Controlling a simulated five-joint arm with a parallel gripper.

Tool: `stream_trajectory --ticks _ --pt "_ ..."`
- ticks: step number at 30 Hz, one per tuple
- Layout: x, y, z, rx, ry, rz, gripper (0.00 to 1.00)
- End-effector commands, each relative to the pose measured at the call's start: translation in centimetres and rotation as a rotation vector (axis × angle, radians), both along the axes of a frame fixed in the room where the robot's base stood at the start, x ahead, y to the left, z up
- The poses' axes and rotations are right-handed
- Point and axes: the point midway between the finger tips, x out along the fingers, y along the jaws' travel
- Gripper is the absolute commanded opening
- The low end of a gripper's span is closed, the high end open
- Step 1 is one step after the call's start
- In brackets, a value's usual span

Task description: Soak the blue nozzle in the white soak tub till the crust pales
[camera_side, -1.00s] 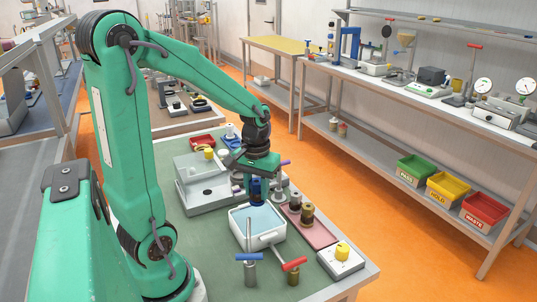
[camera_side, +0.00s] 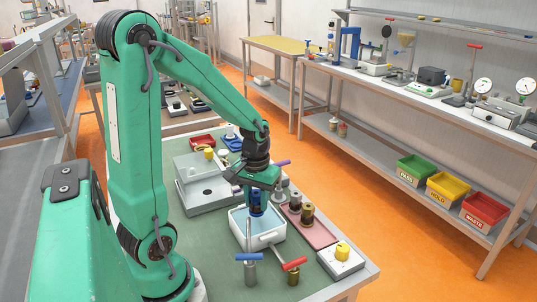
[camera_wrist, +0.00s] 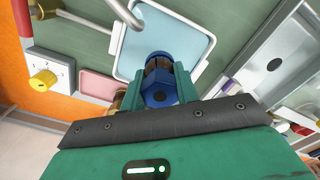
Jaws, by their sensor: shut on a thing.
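The blue nozzle (camera_side: 256,207) hangs upright below my gripper (camera_side: 256,192) in the side view. My gripper is shut on it. The nozzle's lower end overlaps the pale blue liquid (camera_side: 263,222) inside the white soak tub (camera_side: 236,229); I cannot tell whether it touches the liquid. In the wrist view the nozzle (camera_wrist: 160,91) sits between the two green fingers (camera_wrist: 160,88), with a dark brown band, maybe the crust, on its far part. The liquid (camera_wrist: 183,31) shows behind it.
A pink tray (camera_side: 321,236) with brass and grey parts stands right of the tub. A white box with a yellow knob (camera_side: 342,250) is at the front right. Blue-handled (camera_side: 249,257) and red-handled (camera_side: 293,265) tools stand in front. A grey box (camera_side: 205,193) is left.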

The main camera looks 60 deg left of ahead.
Motion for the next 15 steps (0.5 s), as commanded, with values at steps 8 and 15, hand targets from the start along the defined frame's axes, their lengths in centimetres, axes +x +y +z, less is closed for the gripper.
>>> stream_trajectory --ticks 8,15 --pt "0.0 0.0 -2.0 0.000 0.002 0.000 0.03" --pt "0.0 0.0 -3.7 -0.001 0.002 0.000 0.03"
